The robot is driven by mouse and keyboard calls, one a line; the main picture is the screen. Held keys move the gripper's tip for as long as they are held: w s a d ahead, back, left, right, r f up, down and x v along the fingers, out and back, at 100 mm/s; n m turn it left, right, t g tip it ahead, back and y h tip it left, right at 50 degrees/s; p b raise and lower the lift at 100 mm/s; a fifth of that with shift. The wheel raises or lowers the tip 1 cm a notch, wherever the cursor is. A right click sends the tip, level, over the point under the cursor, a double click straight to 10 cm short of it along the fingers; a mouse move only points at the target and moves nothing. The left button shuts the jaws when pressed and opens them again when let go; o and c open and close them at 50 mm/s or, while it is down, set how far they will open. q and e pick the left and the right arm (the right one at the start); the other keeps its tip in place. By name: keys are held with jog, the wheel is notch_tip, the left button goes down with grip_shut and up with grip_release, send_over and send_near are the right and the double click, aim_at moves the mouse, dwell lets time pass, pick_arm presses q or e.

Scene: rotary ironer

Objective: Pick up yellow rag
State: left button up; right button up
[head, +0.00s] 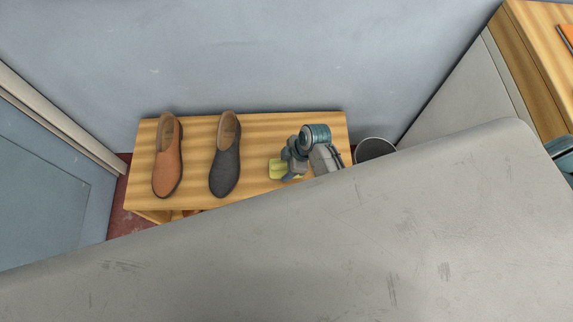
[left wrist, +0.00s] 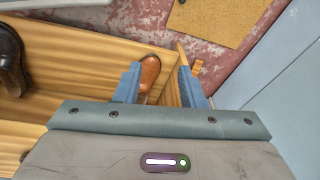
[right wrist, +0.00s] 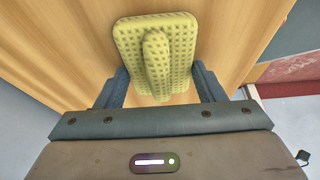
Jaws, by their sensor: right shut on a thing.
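The yellow rag (head: 277,170) is at the right part of the wooden bench (head: 200,130), its top side showing a dotted weave and a raised fold in the right wrist view (right wrist: 185,45). My right gripper (head: 289,172) is over the bench, its fingers on either side of the rag (right wrist: 160,82), shut on it. Whether the rag is clear of the wood is hard to tell. My left gripper (left wrist: 158,78) has its fingers apart with nothing held; it is hidden in the head view.
A brown shoe (head: 167,155) and a dark grey shoe (head: 226,155) stand on the bench left of the rag. A grey bin (head: 374,148) stands right of the bench. A large grey surface (head: 300,260) fills the foreground. A brown mat (left wrist: 215,18) lies on the red floor.

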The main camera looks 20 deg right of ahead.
aim_at(285, 166)
jog(key=shift+r, duration=0.5)
jog(key=v, duration=0.2)
jog(key=shift+s+r, duration=0.15)
jog(key=shift+r, duration=0.2)
jog(key=s+d, duration=0.2)
jog(key=d, duration=0.1)
jog(key=s+d, duration=0.3)
jog(key=d, duration=0.1)
jog(key=s+d+r, duration=0.1)
jog(key=s+d, duration=0.2)
jog(key=shift+s+d+r, duration=0.1)
jog(key=shift+s+d, duration=0.15)
jog(key=shift+d, duration=0.15)
pick_arm(q)
jog(key=shift+w+r, duration=0.15)
jog(key=shift+r, duration=0.2)
pick_arm(e)
jog(key=shift+s+d+r, duration=0.1)
jog(key=shift+s+d, duration=0.35)
jog(key=shift+d, duration=0.05)
